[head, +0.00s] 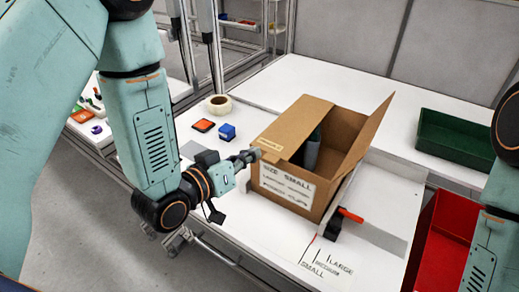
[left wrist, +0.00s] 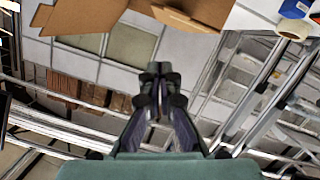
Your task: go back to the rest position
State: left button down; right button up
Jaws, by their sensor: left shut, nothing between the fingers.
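My left gripper (head: 254,155) reaches in from the left, shut and empty. Its tips are close to the left front edge of an open cardboard box (head: 332,185); I cannot tell whether they touch it. In the left wrist view the fingers (left wrist: 158,82) are together with nothing between them, and box flaps (left wrist: 85,15) show at the top. Part of my right arm shows at the right edge of the head view, but its gripper is out of view.
The box, labelled "SIZE SMALL", stands on the white table (head: 375,205) with a dark grey thing (head: 312,150) inside. A tape roll (head: 219,105), blue block (head: 227,132) and orange pad (head: 203,125) lie behind my gripper. Green (head: 455,135) and red (head: 425,250) bins stand right.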

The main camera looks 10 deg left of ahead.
pick_arm(q)
jog(key=s+a+f+g+y+b, duration=0.2)
jog(key=s+a+f+g+b, duration=0.1)
jog(key=s+f, duration=0.7)
jog(key=s+a+f+g+y+b, duration=0.2)
jog(key=s+f+g+b, duration=0.4)
jog(key=s+f, duration=0.4)
jog(key=s+a+f+n+g+y+b, duration=0.1)
jog(key=s+f+g+b, duration=0.4)
jog(key=s+f, duration=0.5)
notch_tip(320, 180, down, 8)
jog(key=a+y, duration=0.1)
jog(key=a, duration=0.1)
jog(key=shift+s+a+y, duration=0.25)
jog(key=shift+a+y, duration=0.05)
jog(key=shift+a, duration=0.1)
